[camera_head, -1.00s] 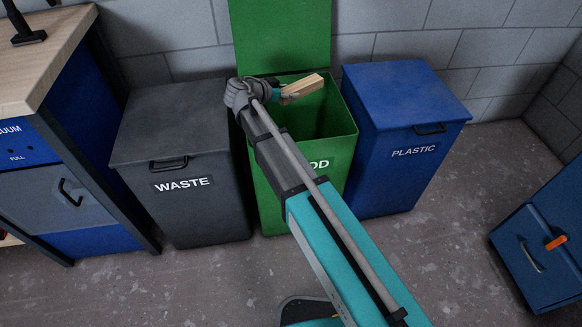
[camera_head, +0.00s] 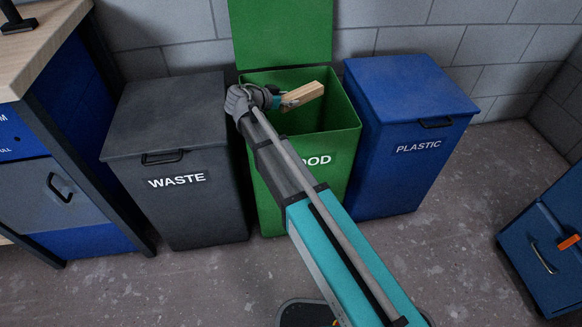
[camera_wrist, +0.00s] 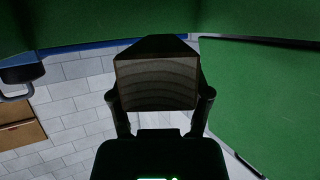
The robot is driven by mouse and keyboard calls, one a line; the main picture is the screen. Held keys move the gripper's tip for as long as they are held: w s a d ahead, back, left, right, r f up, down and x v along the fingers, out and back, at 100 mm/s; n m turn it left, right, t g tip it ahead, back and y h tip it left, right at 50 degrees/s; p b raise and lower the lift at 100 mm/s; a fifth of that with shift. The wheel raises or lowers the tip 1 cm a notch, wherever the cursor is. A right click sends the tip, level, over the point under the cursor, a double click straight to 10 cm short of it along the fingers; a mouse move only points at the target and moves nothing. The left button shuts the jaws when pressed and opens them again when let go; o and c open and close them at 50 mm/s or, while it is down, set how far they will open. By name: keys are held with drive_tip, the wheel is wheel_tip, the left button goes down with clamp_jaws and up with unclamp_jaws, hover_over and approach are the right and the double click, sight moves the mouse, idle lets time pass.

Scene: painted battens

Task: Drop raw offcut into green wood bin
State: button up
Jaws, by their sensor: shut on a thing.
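The raw offcut (camera_head: 302,93) is a short pale wooden block. My gripper (camera_head: 285,101) is shut on it and holds it over the open mouth of the green wood bin (camera_head: 345,139). The bin's lid (camera_head: 281,33) stands raised against the wall. In the wrist view the offcut's end (camera_wrist: 156,82) shows dark grain between my gripper's two fingers (camera_wrist: 160,104), with green bin surfaces around it. The bin's floor is hidden in the head view, and my arm covers part of the bin's front and label.
A grey waste bin (camera_head: 176,172) stands closed on the left, and a blue plastic bin (camera_head: 412,137) stands closed on the right. A workbench (camera_head: 43,48) is at the far left. A blue cabinet (camera_head: 545,250) is at the lower right.

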idle(0.3)
drive_tip(key=o, duration=1.2)
drive_tip(key=shift+o, duration=0.2)
